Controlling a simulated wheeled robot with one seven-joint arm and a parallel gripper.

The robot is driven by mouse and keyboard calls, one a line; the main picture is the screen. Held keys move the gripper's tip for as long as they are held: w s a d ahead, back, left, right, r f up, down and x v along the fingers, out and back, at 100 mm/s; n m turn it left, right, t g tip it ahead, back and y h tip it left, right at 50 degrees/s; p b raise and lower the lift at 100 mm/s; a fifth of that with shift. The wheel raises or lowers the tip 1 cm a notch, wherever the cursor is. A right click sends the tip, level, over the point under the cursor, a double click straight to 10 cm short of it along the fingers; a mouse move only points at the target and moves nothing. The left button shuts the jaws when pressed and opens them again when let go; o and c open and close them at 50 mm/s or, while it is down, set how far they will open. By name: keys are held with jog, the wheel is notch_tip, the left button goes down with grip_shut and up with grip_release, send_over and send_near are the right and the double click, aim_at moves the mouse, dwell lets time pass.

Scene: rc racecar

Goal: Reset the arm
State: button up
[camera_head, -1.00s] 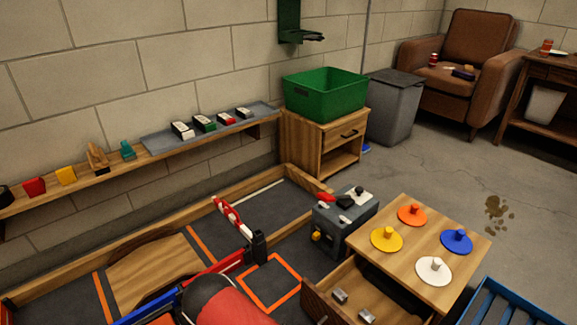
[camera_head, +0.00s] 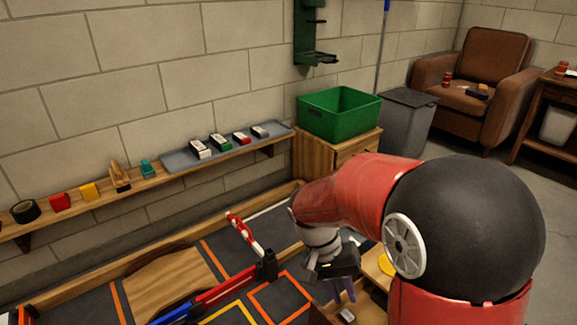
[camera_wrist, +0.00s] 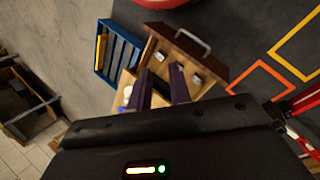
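My gripper (camera_head: 340,290) hangs at the end of my raised red and black arm, pointing down over the area of the wooden cabinet. In the wrist view its two dark purple fingers (camera_wrist: 161,82) stand apart with nothing seen between them. Beneath them in that view is an open wooden drawer (camera_wrist: 208,62) with small metal pieces in it. My arm hides most of the cabinet top in the head view; part of a yellow knobbed disc (camera_head: 386,262) shows beside it.
A wall shelf (camera_head: 140,185) with small items and a grey tray runs along the left. A green bin (camera_head: 340,115) stands on a wooden stand beside a grey trash can (camera_head: 408,125). A blue slatted crate (camera_wrist: 120,50) shows in the wrist view. Red and blue barriers (camera_head: 225,290) cross the track.

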jog(key=s+d+r+n+t+y+p, duration=0.1)
jog(key=s+r+t, duration=0.3)
jog(key=r, duration=0.4)
jog(key=s+d+r+n+t+y+p, duration=0.1)
jog(key=s+d+r+t+y+p, duration=0.2)
jog(key=r, duration=0.6)
jog(key=s+t, duration=0.2)
jog(key=shift+s+r+n, duration=0.25)
jog(key=shift+s+n, duration=0.05)
jog(key=shift+s, duration=0.1)
